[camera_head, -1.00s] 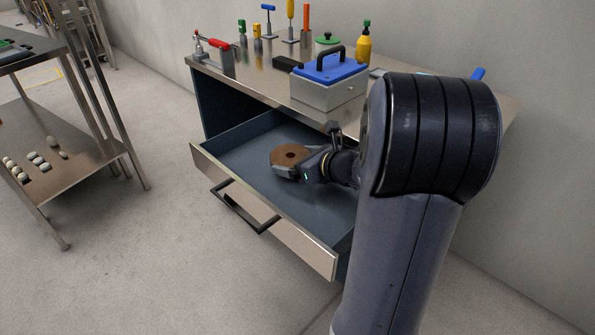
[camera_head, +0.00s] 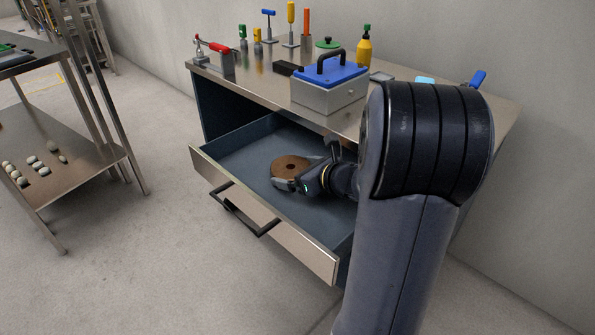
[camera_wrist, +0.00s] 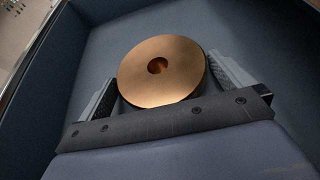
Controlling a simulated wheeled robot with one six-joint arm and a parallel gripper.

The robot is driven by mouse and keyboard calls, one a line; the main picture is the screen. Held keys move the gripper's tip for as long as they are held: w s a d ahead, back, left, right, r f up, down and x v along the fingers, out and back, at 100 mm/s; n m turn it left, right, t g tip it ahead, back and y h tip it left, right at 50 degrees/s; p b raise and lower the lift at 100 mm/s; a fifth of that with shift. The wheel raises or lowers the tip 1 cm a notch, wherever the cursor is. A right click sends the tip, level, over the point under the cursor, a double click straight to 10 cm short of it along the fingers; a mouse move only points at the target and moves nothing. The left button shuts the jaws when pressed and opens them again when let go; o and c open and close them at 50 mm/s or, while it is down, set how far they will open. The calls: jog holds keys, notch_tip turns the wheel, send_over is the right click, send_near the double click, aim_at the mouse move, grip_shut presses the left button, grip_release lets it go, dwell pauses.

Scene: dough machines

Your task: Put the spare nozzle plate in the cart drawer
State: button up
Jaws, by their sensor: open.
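The spare nozzle plate is a copper-brown disc (camera_head: 291,166) with a round hole in its middle. It is over the floor of the open cart drawer (camera_head: 225,158). In the wrist view the plate (camera_wrist: 180,78) lies between the two jaws of my gripper (camera_wrist: 163,88). The jaws stand apart, one on each side, with a gap visible at least on the left. In the head view my gripper (camera_head: 292,182) reaches into the drawer from the right. Whether the plate rests fully on the drawer floor is hard to tell.
The cart top (camera_head: 270,85) above the drawer holds a blue-lidded box (camera_head: 328,85), a red-handled clamp (camera_head: 217,55), a yellow bottle (camera_head: 364,48) and several upright tools. The drawer handle (camera_head: 240,212) sticks out in front. A metal rack (camera_head: 70,160) stands at the left.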

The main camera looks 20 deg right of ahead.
jog(key=shift+r, duration=0.3)
jog(key=p+v, duration=0.3)
jog(key=v, duration=0.9)
jog(key=shift+f, duration=0.1)
